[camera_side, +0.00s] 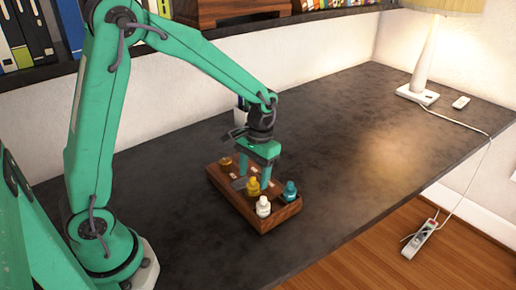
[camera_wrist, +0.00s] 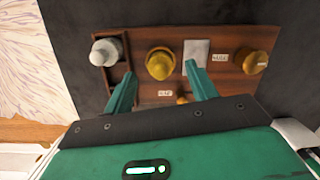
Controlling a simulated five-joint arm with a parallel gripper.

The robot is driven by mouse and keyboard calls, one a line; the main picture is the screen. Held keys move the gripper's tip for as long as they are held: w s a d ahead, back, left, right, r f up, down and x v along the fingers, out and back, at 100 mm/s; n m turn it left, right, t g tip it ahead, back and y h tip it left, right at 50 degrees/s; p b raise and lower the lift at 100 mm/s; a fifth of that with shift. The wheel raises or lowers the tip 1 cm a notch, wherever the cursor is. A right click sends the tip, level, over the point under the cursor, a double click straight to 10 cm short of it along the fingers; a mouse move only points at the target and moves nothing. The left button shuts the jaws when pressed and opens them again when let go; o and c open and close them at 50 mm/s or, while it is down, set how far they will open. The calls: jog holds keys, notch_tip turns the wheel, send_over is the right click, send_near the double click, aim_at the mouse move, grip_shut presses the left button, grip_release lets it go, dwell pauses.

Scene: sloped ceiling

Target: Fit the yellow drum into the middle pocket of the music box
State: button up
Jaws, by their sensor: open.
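The music box (camera_side: 243,207) is a brown wooden block on the dark table. The yellow drum (camera_side: 253,187) stands upright on it, near the middle of its length; it also shows in the wrist view (camera_wrist: 160,66). I cannot tell whether its base sits in a pocket. My gripper (camera_side: 261,180) is above the box, pointing down, close to the yellow drum. In the wrist view my gripper (camera_wrist: 159,74) is open and empty, with a green finger toward each side of the drum. The fingers hide part of the box.
An amber piece (camera_side: 226,163) is at the far end. A pale plate (camera_wrist: 197,52) lies beside the yellow drum. A lamp (camera_side: 421,60) stands far right; the table between is clear.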

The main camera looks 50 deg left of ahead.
aim_at(253, 187)
jog(key=shift+s+f, duration=0.15)
jog(key=shift+f, duration=0.95)
jog(key=c, duration=1.1)
